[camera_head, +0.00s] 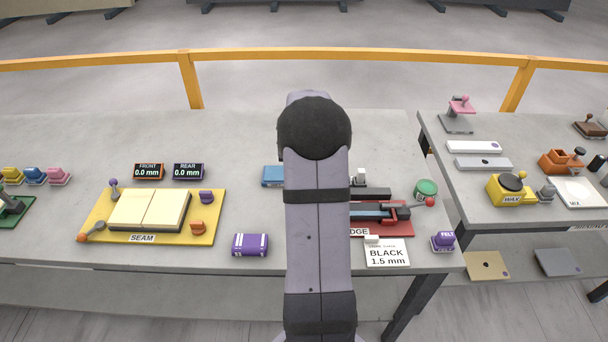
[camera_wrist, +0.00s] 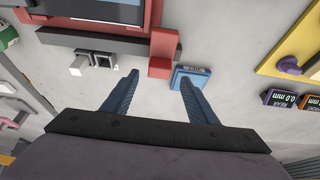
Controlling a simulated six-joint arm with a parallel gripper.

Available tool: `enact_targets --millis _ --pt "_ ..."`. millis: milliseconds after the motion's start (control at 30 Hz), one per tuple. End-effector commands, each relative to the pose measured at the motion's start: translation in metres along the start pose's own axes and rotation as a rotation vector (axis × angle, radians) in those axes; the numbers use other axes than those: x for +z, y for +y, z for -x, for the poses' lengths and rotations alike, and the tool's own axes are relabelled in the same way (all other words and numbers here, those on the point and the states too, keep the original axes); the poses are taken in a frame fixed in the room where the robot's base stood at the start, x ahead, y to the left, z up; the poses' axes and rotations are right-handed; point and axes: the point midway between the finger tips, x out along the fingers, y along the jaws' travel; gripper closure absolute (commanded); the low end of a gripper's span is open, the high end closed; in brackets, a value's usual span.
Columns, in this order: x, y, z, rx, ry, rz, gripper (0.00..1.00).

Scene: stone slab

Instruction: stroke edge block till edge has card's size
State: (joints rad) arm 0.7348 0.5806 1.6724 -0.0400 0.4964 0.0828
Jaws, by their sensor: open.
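The red EDGE station (camera_head: 395,228) shows right of my arm, partly hidden by it. In the wrist view, the red station (camera_wrist: 152,14) holds a dark panel, with a dark bar and a red block (camera_wrist: 160,68) along its side. I cannot tell which part is the edge block. The white card (camera_head: 387,256) reads "BLACK 1.5 mm" and lies at the station's front. My gripper (camera_wrist: 158,78) is open and empty, its fingers pointing toward the red block and the blue block (camera_wrist: 190,78). The head view hides my gripper behind my arm.
The blue block also shows left of my arm (camera_head: 272,176). A yellow SEAM station (camera_head: 95,222) and a purple block (camera_head: 250,244) are farther left. A green-lidded jar (camera_head: 426,189) and purple FELT piece (camera_head: 443,241) stand right. Small grey parts (camera_wrist: 96,60) lie near the left finger.

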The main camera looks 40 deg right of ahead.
Motion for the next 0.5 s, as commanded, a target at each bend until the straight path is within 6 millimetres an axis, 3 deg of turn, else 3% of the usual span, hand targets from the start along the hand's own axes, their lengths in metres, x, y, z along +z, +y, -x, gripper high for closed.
enact_targets --millis 500 --pt "0.0 0.0 -0.049 0.0 -0.002 0.0 0.47"
